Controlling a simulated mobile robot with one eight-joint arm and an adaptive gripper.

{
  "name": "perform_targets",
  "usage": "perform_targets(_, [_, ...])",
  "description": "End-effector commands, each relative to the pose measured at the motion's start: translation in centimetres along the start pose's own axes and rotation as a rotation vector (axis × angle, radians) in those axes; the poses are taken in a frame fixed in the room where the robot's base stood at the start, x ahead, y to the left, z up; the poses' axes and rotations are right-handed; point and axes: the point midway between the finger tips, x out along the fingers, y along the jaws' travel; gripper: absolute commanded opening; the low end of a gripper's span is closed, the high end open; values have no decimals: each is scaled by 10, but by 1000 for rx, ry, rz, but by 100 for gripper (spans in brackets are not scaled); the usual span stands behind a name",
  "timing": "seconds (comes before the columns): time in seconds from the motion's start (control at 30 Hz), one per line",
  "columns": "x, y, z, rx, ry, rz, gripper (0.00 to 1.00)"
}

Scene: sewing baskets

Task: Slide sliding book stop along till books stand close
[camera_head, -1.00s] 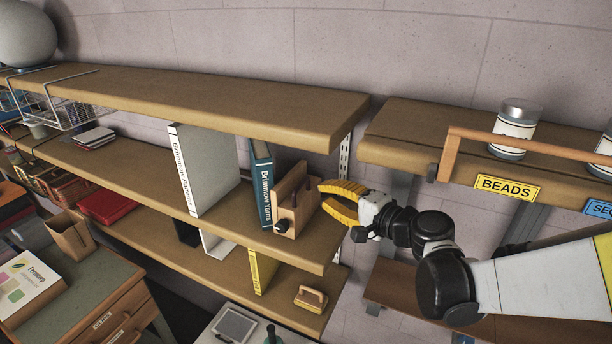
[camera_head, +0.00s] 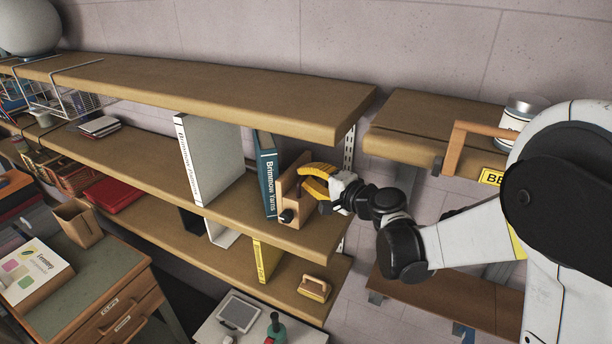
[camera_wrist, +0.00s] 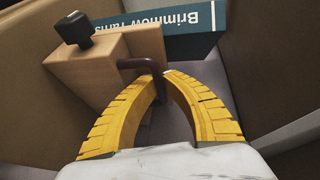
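The sliding book stop (camera_head: 290,205) is a light wooden block with a dark knob and a dark bent handle, on the right part of the middle shelf. A teal book (camera_head: 267,175) marked "Brimnow Yarns" stands just left of it, leaning slightly. A thick white book (camera_head: 213,165) stands farther left, with a clear gap between the two books. My gripper (camera_head: 303,180) has yellow fingers and reaches the stop from the right. In the wrist view its fingertips (camera_wrist: 160,76) close around the stop's dark handle, below the wooden block (camera_wrist: 105,68) and teal book (camera_wrist: 190,38).
The upper shelf (camera_head: 220,92) overhangs the books. The lower shelf holds a yellow book (camera_head: 265,261) and a small wooden-handled item (camera_head: 314,289). A wooden rail (camera_head: 453,148) and a jar (camera_head: 520,115) are at the right. The shelf left of the white book is partly clear.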

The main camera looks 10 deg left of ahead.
Motion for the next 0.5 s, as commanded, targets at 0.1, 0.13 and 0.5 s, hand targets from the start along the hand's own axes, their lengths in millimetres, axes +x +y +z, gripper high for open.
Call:
perform_targets(0.1, [0,0,0,0,0,0,0])
perform_targets(0.13, [0,0,0,0,0,0,0])
perform_targets(0.5, [42,-8,18,0,-2,-1,0])
